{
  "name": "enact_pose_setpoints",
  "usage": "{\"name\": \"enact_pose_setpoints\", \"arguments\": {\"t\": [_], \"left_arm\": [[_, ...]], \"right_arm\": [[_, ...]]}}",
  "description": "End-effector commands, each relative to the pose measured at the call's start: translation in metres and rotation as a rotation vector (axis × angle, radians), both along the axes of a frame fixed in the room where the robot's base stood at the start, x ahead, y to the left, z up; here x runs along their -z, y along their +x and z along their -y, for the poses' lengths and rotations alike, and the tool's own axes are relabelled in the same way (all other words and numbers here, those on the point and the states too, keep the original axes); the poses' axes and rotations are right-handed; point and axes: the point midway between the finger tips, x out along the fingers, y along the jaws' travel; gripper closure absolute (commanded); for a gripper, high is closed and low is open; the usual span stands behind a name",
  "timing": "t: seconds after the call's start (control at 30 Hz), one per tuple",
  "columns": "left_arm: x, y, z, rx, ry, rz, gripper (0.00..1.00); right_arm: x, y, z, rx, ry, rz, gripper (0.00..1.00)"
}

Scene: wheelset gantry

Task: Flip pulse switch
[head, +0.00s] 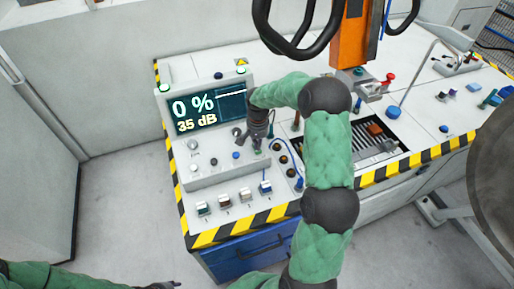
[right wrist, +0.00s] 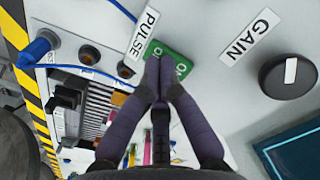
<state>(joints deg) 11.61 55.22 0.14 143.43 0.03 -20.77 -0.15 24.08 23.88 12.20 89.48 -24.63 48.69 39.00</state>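My right gripper (head: 257,146) points down at the sloped console panel in the head view. In the right wrist view its two dark fingers (right wrist: 159,64) meet at the tips over a green plate (right wrist: 180,62) lettered ON. A white PULSE label (right wrist: 142,33) lies beside this plate. The pulse switch lever itself is hidden by the fingertips, and I cannot tell whether anything is between them. My left gripper (head: 164,285) shows only partly at the bottom edge of the head view, away from the console.
A GAIN label (right wrist: 250,37) and a black knob (right wrist: 288,77) are right of the fingers in the right wrist view. A display (head: 208,109) reads 0 % and 35 dB. Several small switches line the console front. An orange hoist (head: 354,35) hangs behind my right arm.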

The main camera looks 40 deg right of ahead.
Motion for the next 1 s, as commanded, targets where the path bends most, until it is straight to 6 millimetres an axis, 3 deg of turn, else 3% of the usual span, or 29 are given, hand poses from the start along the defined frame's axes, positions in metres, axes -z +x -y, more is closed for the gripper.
{"name": "enact_pose_setpoints", "arguments": {"t": [0.67,1.0], "left_arm": [[0.004,0.0,0.0,0.0,0.0,0.0,0.6],[-0.008,0.0,0.0,0.0,0.0,0.0,0.6]], "right_arm": [[0.008,0.0,0.0,0.0,0.0,-0.001,1.0],[-0.01,0.0,0.0,0.0,0.0,-0.001,1.0]]}}
